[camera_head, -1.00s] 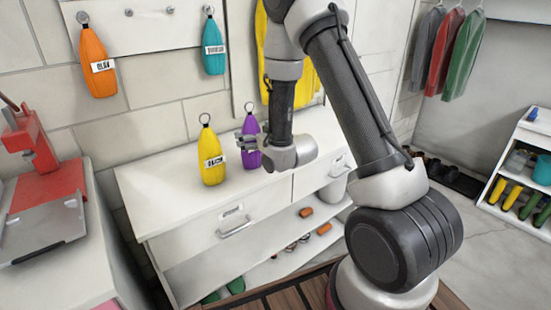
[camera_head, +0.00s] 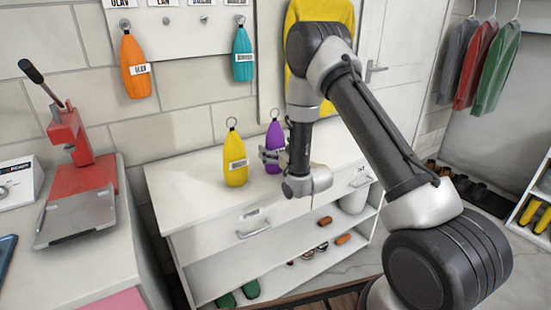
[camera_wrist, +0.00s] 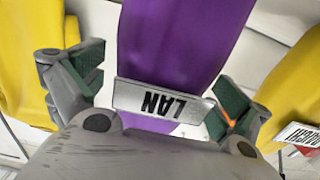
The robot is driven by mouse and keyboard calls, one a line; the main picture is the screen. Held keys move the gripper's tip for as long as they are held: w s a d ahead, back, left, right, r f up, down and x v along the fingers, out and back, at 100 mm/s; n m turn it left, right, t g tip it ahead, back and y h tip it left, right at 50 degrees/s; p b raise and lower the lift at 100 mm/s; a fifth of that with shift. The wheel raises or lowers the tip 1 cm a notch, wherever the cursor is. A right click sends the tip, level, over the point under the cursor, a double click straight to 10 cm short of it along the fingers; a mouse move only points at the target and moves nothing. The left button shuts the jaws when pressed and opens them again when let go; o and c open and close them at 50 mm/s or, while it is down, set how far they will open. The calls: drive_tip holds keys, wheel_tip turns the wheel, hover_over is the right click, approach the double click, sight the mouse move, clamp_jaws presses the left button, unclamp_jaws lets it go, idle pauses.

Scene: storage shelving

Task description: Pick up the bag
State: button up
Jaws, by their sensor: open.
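A purple bag (camera_head: 275,145) with a ring on top stands upright on the white cabinet, right of a yellow bag (camera_head: 236,158). In the wrist view the purple bag (camera_wrist: 180,45) fills the middle, with a white label reading LAN upside down. My gripper (camera_head: 270,156) is at the purple bag's front. In the wrist view my open gripper (camera_wrist: 157,92) has one finger on each side of the bag. I cannot tell whether the fingers touch it. The yellow bag (camera_wrist: 293,95) shows at the right edge there, with its own label.
An orange bag (camera_head: 134,68) and a teal bag (camera_head: 243,55) hang from wall hooks. A yellow garment (camera_head: 345,14) hangs behind my arm. The white cabinet top (camera_head: 185,195) is clear at left. A red press (camera_head: 75,145) stands on the left counter.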

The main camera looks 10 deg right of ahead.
sight(276, 123)
drive_tip(key=c, duration=1.4)
drive_tip(key=shift+o, duration=0.2)
wheel_tip(276, 123, up, 10)
